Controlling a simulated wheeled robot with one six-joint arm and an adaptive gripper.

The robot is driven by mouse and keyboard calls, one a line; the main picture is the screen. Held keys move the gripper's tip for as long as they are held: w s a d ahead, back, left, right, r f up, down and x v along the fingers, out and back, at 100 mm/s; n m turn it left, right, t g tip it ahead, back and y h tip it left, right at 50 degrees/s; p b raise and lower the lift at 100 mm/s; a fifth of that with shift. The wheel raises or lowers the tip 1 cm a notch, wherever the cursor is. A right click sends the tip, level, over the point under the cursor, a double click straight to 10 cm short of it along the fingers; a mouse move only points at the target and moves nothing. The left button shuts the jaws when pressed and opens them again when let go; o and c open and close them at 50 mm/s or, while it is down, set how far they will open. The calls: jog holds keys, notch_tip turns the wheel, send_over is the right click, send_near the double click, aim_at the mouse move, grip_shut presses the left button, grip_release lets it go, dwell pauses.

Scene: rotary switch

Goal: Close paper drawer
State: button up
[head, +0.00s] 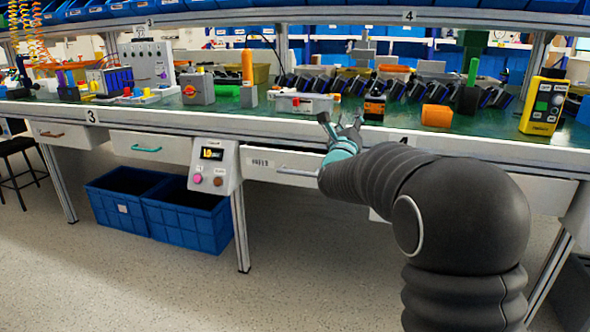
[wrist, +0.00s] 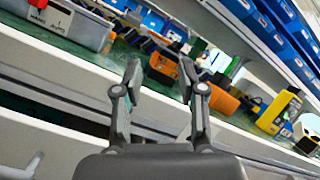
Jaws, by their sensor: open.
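The paper drawer (head: 262,163) is a white drawer under the bench top, with a label and a pale bar handle (head: 297,172). My arm hides its right part in the head view. In the wrist view its white front (wrist: 70,145) fills the lower left, with a dark gap behind its top edge, so it looks partly pulled out. My gripper (head: 341,127) is open and empty, above and right of the handle, near the bench's front edge. In the wrist view my gripper (wrist: 160,85) has its fingers apart, pointing towards the bench edge and touching nothing I can make out.
The green bench top (head: 220,113) holds an orange block (head: 437,115), a yellow device (head: 544,105) and several other parts. A control box (head: 213,166) hangs left of the drawer. Blue crates (head: 185,217) stand on the floor below. The floor in front is clear.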

jog(key=n+y, duration=0.2)
jog(key=n, duration=0.1)
jog(key=n+g+y, duration=0.7)
jog(key=n+y, duration=0.5)
jog(key=n, duration=0.4)
send_near(297, 173)
jog(key=b+x, duration=0.1)
jog(key=x, duration=1)
jog(key=shift+f, duration=0.1)
grip_shut()
